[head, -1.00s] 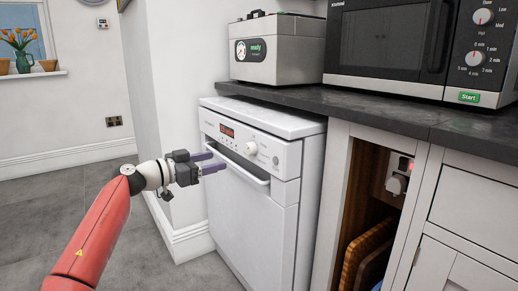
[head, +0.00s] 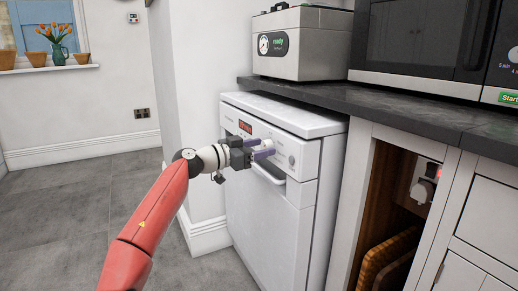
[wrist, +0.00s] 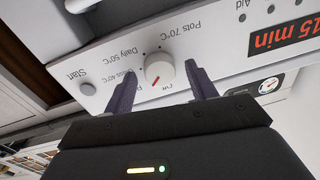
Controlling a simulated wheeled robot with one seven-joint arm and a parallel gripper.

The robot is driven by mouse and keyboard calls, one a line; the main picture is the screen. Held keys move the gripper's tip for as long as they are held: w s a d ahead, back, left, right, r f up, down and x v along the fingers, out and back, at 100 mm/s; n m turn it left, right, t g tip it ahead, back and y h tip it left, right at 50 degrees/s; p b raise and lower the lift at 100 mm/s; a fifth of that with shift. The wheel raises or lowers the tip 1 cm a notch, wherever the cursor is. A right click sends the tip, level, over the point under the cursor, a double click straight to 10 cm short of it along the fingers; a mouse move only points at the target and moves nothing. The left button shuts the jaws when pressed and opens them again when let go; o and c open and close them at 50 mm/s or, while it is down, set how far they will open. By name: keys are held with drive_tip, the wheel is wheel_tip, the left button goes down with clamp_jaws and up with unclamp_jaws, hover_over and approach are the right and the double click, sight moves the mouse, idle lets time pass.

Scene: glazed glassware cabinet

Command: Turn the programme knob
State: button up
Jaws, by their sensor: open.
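The programme knob (wrist: 159,69) is a round white dial with a red mark at its lower edge in the wrist view. It sits on the white dishwasher's control panel (wrist: 228,55). Labels around it, upside down, include Pots 70°C and Daily 50°C. My gripper (wrist: 159,75) is open, its two dark purple fingers on either side of the knob. A gap shows between the knob and each finger. In the head view my gripper (head: 265,149) is at the dishwasher's (head: 270,215) upper front and partly covers the panel.
A Start button (wrist: 87,89) and a red display (wrist: 299,35) flank the knob. The dishwasher handle (head: 268,173) juts out below my gripper. The dark worktop (head: 400,111) overhangs nearby, bearing a sterilizer-like box (head: 300,43) and a microwave (head: 410,40). Floor at left is clear.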

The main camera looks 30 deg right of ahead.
drive_tip(key=c, duration=1)
drive_tip(key=shift+n, duration=0.3)
drive_tip(key=n+p, duration=0.1)
drive_tip(key=n, duration=0.3)
drive_tip(key=shift+r+p, duration=0.15)
drive_tip(key=shift+p, duration=0.15)
drive_tip(key=n+p, duration=0.2)
drive_tip(key=n, duration=0.3)
drive_tip(key=shift+w+y, duration=0.15)
drive_tip(key=shift+y, duration=0.15)
drive_tip(key=o, duration=1)
